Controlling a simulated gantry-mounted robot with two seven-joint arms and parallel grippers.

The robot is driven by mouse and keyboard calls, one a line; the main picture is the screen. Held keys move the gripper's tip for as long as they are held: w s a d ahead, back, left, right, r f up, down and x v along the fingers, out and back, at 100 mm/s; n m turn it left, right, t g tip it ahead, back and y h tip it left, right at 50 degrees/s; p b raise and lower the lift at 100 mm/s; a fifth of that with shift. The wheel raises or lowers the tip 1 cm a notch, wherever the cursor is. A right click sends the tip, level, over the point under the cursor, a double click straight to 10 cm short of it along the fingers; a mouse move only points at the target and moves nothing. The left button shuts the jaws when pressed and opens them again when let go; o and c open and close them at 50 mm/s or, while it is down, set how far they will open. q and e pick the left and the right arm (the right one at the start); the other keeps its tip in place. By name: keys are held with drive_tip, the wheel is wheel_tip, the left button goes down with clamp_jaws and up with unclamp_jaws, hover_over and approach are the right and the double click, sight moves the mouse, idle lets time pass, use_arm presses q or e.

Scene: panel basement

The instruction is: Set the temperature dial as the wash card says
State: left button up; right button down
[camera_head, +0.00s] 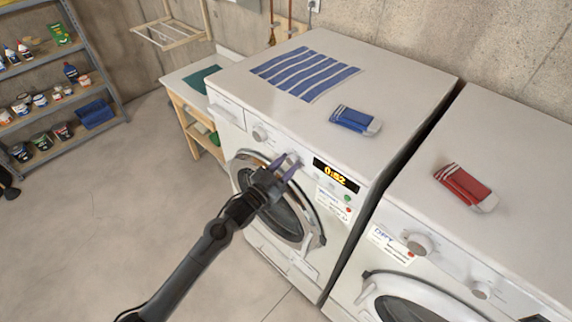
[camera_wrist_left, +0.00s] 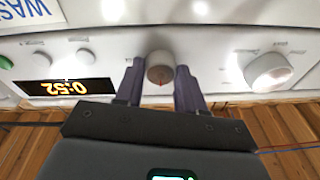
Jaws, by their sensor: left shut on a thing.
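The left washing machine's front panel carries a small round dial (camera_wrist_left: 159,68) with a reddish pointer mark; I take it for the temperature dial. My left gripper (camera_head: 285,166) is at this panel, its two purple fingers on either side of the dial, shut on it, as the left wrist view (camera_wrist_left: 160,88) shows. In the head view the fingers mostly hide the dial. A white wash card (camera_head: 331,199) is stuck below the display; its small text is unreadable. Its heading shows upside down in the left wrist view (camera_wrist_left: 30,14). My right gripper is not in view.
A larger knob (camera_head: 260,133) is left of the gripped dial. The lit display (camera_head: 336,175) reads 0:52. Blue cloths lie on this machine's top. A second machine (camera_head: 500,150) stands at right with a red cloth. A shelf (camera_head: 70,90) stands far left; the floor between is clear.

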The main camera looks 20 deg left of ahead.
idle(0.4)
use_arm(q)
drive_tip(key=o, duration=1)
drive_tip(key=shift+o, duration=0.2)
drive_tip(key=shift+s+a+f, duration=0.2)
drive_tip(key=shift+s+a, duration=0.05)
drive_tip(key=shift+s, duration=0.2)
drive_tip(key=b+v, duration=0.2)
drive_tip(key=v, duration=0.7)
drive_tip(key=shift+s, duration=0.4)
